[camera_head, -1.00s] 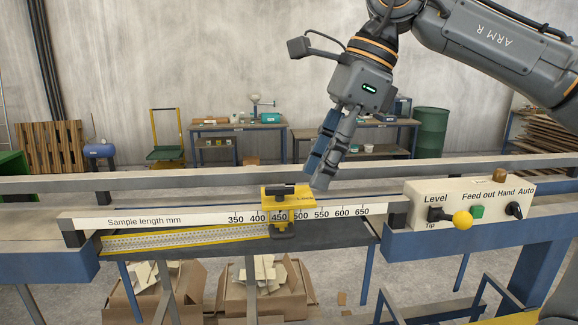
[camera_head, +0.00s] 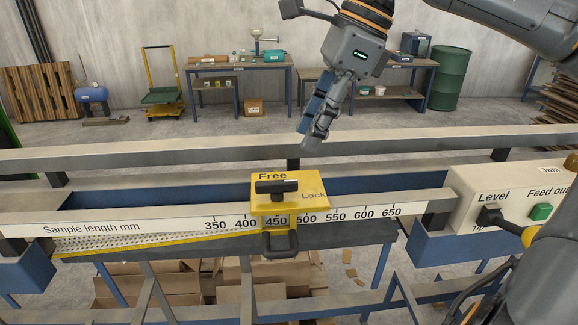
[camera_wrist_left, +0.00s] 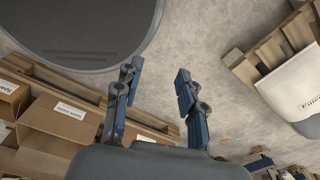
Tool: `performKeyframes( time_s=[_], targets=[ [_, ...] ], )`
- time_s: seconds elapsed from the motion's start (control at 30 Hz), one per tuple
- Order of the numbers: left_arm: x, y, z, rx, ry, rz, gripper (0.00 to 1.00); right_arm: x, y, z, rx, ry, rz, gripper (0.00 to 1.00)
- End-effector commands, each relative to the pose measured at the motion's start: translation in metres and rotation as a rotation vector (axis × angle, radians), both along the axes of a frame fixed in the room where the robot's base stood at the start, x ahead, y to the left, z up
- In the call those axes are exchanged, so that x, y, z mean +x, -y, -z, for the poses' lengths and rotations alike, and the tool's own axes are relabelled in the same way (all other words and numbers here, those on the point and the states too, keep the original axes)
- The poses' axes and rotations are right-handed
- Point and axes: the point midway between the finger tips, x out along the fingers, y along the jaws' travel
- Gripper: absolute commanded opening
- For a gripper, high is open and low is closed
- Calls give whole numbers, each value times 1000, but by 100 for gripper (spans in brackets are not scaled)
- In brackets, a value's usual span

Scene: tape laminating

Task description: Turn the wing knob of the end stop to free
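The end stop (camera_head: 314,204) is a yellow block on the sample-length scale near 450. Its black wing knob (camera_head: 277,187) sits on top, with its bar lying roughly crosswise in the picture. "Free" is printed behind the knob and "Lock" to its right. My right gripper (camera_head: 309,146) hangs above and to the right of the knob in the picture, apart from it. Its fingers overlap in this view, so their gap cannot be judged. My left gripper (camera_wrist_left: 156,80) shows in the left wrist view with its fingers apart and nothing between them; it is outside the head view.
The white scale rail (camera_head: 130,222) runs across the front, with a grey rail (camera_head: 150,158) behind. At right is a control box (camera_head: 470,190) with a lever and green button. Below the left wrist are cardboard boxes (camera_wrist_left: 52,112), pallets and a dark round surface (camera_wrist_left: 85,30).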

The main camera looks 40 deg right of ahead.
Motion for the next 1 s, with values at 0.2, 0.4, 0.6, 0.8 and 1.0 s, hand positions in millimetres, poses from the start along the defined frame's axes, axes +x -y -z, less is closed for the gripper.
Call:
performKeyframes(
  time_s=[0.2, 0.4, 0.6, 0.8, 1.0],
  targets=[
    [13, 5, -15, -8, 20, -1, 40, 9, -16, 42, 2, -6, 0, 36],
    [34, 19, -24, -25, 53, -4, 40, 15, -25, 71, 0, -4, 1, 36],
    [28, 18, -25, -23, 44, -2, 40, 18, -29, 82, 1, 0, 2, 36],
    [17, 13, -24, -17, 27, -1, 40, 18, -29, 83, 2, 0, 2, 36],
    [16, 11, -24, -15, 25, 0, 40, 18, -29, 83, 1, 0, 2, 7]
  ],
)
